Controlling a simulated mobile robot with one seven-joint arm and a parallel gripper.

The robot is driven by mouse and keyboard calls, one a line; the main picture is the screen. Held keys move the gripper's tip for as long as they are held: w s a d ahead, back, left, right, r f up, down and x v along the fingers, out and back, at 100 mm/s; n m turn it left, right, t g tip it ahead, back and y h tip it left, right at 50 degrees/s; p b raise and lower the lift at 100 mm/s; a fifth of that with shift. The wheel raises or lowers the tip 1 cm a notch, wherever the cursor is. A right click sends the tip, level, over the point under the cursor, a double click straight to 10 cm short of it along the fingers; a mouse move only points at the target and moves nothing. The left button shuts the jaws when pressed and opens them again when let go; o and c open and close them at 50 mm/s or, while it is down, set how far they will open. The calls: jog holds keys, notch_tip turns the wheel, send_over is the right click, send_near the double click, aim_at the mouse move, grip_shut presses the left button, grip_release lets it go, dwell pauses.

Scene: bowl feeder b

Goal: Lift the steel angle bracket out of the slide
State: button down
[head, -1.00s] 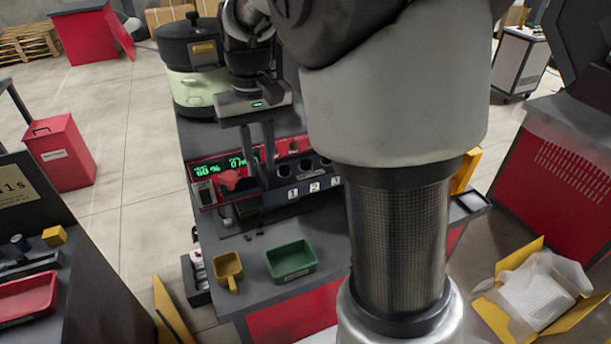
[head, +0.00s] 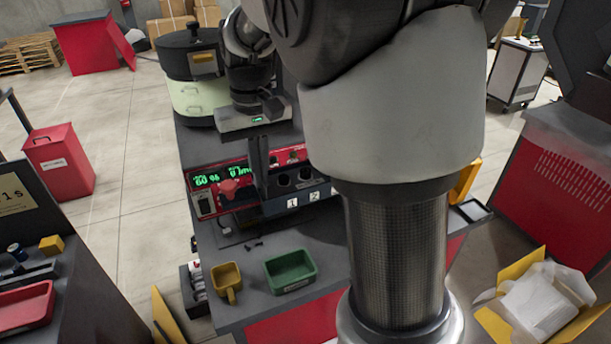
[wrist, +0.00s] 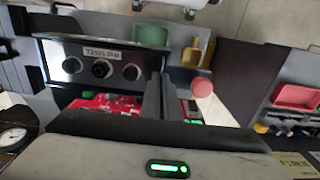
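My gripper (head: 260,193) points down at the red control unit, in front of its digital display. Its two fingers are close together, and in the wrist view the fingers (wrist: 161,80) are nearly side by side, with only a thin dark line between them. I cannot make out the steel angle bracket in either view, nor anything between the fingertips. The slide is not clearly visible either.
A green tray (head: 290,283) and a yellow scoop (head: 227,276) sit on the front bench. Small dark pieces (head: 253,245) lie behind them. The bowl feeder (head: 190,95) stands behind.

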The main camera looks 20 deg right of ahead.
jog(key=shift+r, duration=0.2)
jog(key=shift+r+p, duration=1.7)
jog(key=shift+r, duration=0.15)
